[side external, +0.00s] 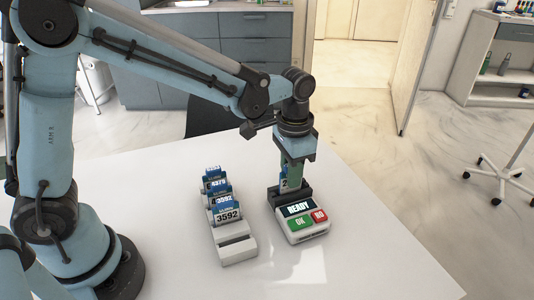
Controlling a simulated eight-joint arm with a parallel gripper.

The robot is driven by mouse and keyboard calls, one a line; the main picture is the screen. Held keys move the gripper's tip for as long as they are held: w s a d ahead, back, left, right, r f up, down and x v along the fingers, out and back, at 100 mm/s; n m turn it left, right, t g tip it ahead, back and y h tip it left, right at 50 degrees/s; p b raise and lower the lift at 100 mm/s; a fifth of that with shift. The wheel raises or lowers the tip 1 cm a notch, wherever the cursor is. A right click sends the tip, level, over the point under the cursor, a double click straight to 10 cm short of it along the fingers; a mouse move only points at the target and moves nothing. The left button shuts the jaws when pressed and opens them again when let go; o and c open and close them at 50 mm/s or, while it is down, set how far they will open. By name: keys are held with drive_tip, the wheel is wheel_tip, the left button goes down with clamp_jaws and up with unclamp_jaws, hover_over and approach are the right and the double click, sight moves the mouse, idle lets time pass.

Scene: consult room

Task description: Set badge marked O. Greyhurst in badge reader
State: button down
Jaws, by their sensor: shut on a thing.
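The badge reader (301,222) stands on the white table, with a dark screen reading READY, a green OK button and a red NO button. My gripper (292,162) points down directly above the dark slot (289,195) at the back of the reader. It is shut on a badge (284,184) with blue and white on its face, held upright at the slot. I cannot read its name, nor tell whether its lower edge is inside the slot.
The white table (370,235) is clear to the right of the reader and in front of it. The rack stands close to the reader's left side. Grey cabinets (250,52), an open door (420,65) and a wheeled stand (497,176) are beyond the table.

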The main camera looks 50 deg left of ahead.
drive_tip(key=shift+f, duration=0.6)
drive_tip(key=c, duration=0.7)
unclamp_jaws()
drive_tip(key=shift+r, duration=0.1)
drive_tip(key=shift+r, duration=3.45)
drive_tip(key=s+a+n+t, duration=0.1)
drive_tip(key=s+a+t, duration=0.1)
drive_tip(key=s+a, duration=0.1)
drive_tip(key=s+a+n+t, duration=0.2)
drive_tip(key=s+a, duration=0.2)
drive_tip(key=s+a+r+n+t, duration=0.1)
drive_tip(key=s+a+t, duration=0.2)
drive_tip(key=shift+s+a, duration=0.15)
drive_tip(key=shift+s, duration=0.15)
